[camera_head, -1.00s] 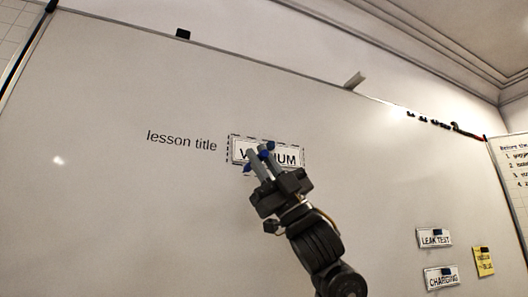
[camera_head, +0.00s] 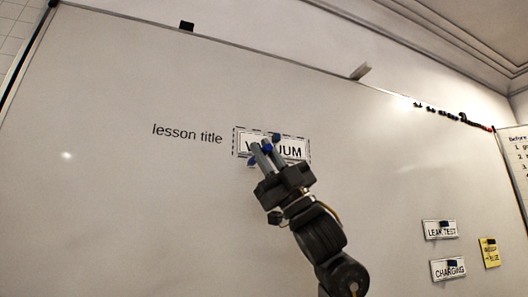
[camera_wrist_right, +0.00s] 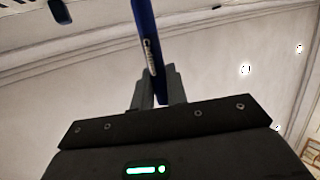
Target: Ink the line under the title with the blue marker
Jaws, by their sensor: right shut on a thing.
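The title card reading VACUUM (camera_head: 294,152) is on the whiteboard, inside a dashed outline, with a blue magnet at its top edge. My right gripper (camera_head: 261,151) is in front of the card and covers the middle of its word. It is shut on the blue marker (camera_wrist_right: 146,40), which stands up between the fingers in the right wrist view. In the head view only small blue parts of the marker (camera_head: 267,149) show by the fingertips. Whether its tip touches the board cannot be told. No ink line is visible under the card. My left gripper is out of view.
The printed words "lesson title" (camera_head: 188,133) are left of the card. A LEAK TEST card (camera_head: 434,232), a CHARGING card (camera_head: 441,272) and a yellow note (camera_head: 489,256) are at lower right. Several dark items line the top right edge.

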